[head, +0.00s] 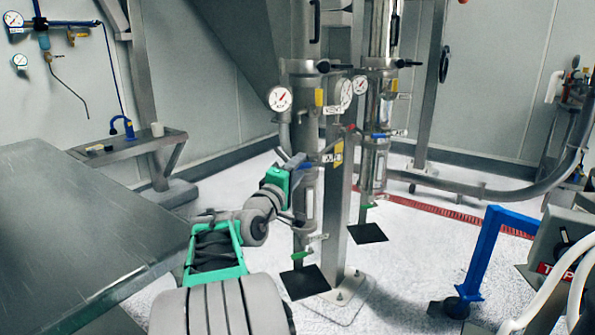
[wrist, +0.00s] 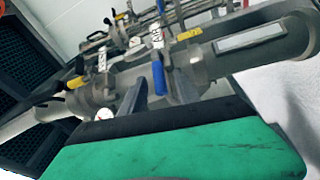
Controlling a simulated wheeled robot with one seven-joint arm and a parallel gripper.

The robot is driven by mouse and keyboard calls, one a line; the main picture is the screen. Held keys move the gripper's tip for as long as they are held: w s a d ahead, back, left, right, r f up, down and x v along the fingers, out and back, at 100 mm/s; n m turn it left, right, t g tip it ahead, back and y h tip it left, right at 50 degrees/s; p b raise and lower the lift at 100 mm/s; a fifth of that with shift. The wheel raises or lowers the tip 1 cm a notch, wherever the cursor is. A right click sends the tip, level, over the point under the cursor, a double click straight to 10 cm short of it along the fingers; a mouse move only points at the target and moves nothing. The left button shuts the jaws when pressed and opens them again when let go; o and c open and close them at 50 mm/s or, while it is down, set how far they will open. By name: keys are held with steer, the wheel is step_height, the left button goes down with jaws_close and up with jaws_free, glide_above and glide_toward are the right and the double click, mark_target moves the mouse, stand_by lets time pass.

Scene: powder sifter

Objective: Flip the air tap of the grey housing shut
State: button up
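The grey metal housing is an upright tube (head: 306,110) at the centre of the head view, with gauges and tags on it. It lies slanted across the wrist view (wrist: 205,68). A small blue lever, which looks like the air tap (wrist: 158,78), shows in the wrist view between my finger tips. My gripper (wrist: 160,92) has its two dark fingers apart, one on each side of the blue lever. I cannot tell whether they touch it. In the head view my gripper (head: 297,162) is beside the housing, partly hidden by my own arm.
A second similar tube (head: 379,110) with a blue lever (head: 381,135) stands to the right. A steel table (head: 70,220) fills the left. A blue frame (head: 485,255) and a machine stand at the right. Several gauges stick out near my gripper. Open floor lies between.

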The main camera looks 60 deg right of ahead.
steer(key=shift+d, duration=0.6)
steer(key=shift+c, duration=0.6)
jaws_close()
stand_by(0.4)
